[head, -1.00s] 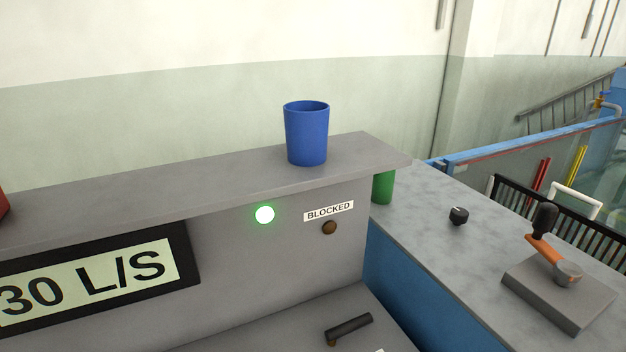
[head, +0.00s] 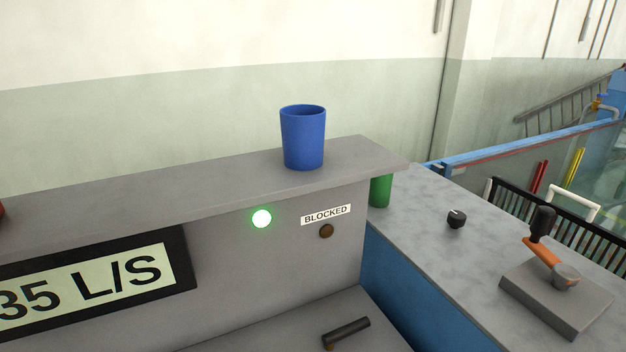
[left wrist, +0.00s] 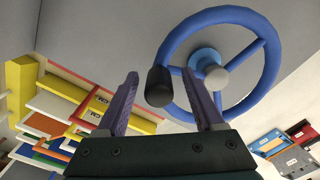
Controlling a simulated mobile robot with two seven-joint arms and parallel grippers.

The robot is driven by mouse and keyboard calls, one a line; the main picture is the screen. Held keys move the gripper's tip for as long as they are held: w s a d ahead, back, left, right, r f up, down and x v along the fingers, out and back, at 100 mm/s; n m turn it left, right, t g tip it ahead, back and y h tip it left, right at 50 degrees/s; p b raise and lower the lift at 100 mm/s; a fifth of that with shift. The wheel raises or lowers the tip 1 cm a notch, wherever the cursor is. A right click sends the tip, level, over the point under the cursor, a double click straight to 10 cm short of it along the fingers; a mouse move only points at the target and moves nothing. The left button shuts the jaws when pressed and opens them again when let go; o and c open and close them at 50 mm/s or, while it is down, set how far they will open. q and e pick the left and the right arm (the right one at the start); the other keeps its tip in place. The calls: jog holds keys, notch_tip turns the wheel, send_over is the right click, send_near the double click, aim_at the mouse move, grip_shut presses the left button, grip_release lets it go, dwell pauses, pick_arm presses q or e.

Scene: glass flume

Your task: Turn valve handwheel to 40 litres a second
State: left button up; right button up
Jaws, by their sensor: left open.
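The blue valve handwheel (left wrist: 273,62) shows in the left wrist view, with a grey hub and a dark knob (left wrist: 159,87) on its rim. My left gripper (left wrist: 168,92) is open, its two purple fingers on either side of the knob. I cannot tell whether a finger touches it. The flow display (head: 95,281) in the head view reads 35 L/S, its left end cut off by the frame edge. Neither gripper is in the head view, and my right gripper is not seen at all.
A green lamp (head: 261,218) is lit beside a dark lamp (head: 326,231) under a BLOCKED label. A blue cup (head: 302,138) stands on the shelf. A green cylinder (head: 380,190), a black knob (head: 456,219) and an orange lever (head: 543,252) are on the right bench.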

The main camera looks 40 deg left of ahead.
pick_arm(q)
jog(key=shift+r, duration=0.15)
notch_tip(320, 180, up, 10)
jog(key=shift+f+p, duration=0.15)
jog(key=shift+p, duration=0.4)
